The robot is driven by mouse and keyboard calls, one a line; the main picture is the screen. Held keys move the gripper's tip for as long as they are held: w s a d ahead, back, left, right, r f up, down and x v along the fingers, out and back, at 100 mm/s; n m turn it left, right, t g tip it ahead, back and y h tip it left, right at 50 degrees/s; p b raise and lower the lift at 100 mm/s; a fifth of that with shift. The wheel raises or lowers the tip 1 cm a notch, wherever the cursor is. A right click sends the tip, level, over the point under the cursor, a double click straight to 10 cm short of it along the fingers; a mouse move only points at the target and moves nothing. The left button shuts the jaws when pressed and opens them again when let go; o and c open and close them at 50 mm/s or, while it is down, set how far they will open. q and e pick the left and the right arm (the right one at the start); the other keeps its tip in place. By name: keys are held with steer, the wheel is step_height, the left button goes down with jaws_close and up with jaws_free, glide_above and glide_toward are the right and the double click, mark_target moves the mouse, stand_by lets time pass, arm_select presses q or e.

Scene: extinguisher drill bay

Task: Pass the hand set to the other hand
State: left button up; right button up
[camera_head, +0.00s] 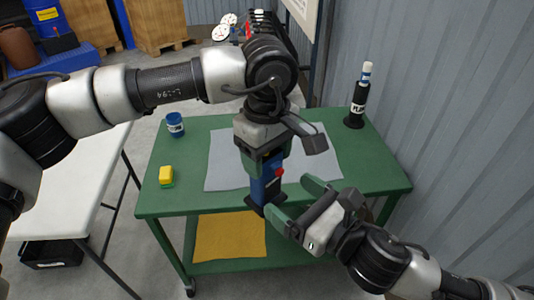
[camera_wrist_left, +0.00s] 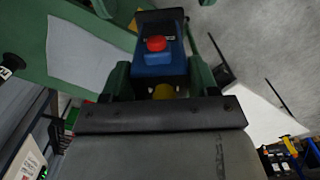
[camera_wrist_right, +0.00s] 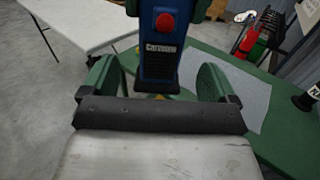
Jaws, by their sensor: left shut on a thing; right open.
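The hand set (camera_head: 264,188) is a blue block with a red button and a dark base end. It hangs upright below my left gripper (camera_head: 262,158), which is shut on its upper part above the green table. The left wrist view shows the hand set (camera_wrist_left: 160,62) between the left fingers. My right gripper (camera_head: 291,198) is open and empty, just right of the hand set's lower part, its fingers pointing toward it. In the right wrist view, the hand set (camera_wrist_right: 159,62) stands ahead of the gap between the open fingers; contact cannot be told.
The green table (camera_head: 377,176) bears a grey mat (camera_head: 222,172), a blue cup (camera_head: 175,125), a yellow-green sponge (camera_head: 166,176) and a dark bottle (camera_head: 357,103). A yellow cloth (camera_head: 229,238) lies on the lower shelf. A white table (camera_head: 75,185) stands left; a corrugated wall (camera_head: 440,100) rises right.

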steer(key=w+d+f+m+h, duration=0.2)
steer(key=w+d+f+m, duration=0.1)
steer(key=f+m, duration=0.4)
steer(key=w+d+f+m+g+h, duration=0.1)
steer(key=w+d+f+m+h, duration=0.15)
steer(key=f+m, duration=0.45)
steer(key=w+d+f+m+h, duration=0.1)
steer(key=w+d+f+m, duration=0.25)
steer(key=f, duration=0.65)
steer(key=s+d+f+m+g+h, duration=0.1)
steer(key=s+d+f+m+h, duration=0.15)
steer(key=f+m, duration=0.4)
steer(key=s+d+f+m+g+h, duration=0.1)
steer(key=s+d+f+m, duration=0.2)
steer(key=f, duration=0.7)
steer(key=s+d+f+m+g+h, duration=0.1)
steer(key=s+d+f+m+g, duration=0.2)
steer(key=s+f, duration=0.45)
steer(key=s+d+f+m+g+h, duration=0.1)
steer(key=s+f+m+g, duration=0.1)
steer(key=s+f+m, duration=0.45)
steer(key=s+a+f+m+g, duration=0.1)
steer(key=s+f, duration=0.3)
steer(key=s, duration=0.7)
steer(key=s+a+f+m+g, duration=0.1)
steer(key=s+f+m+g, duration=0.2)
steer(key=s, duration=0.8)
steer(key=shift+a+f+m+g+h, duration=0.35)
steer(key=shift+f+m, duration=0.2)
steer(key=shift+f, duration=0.3)
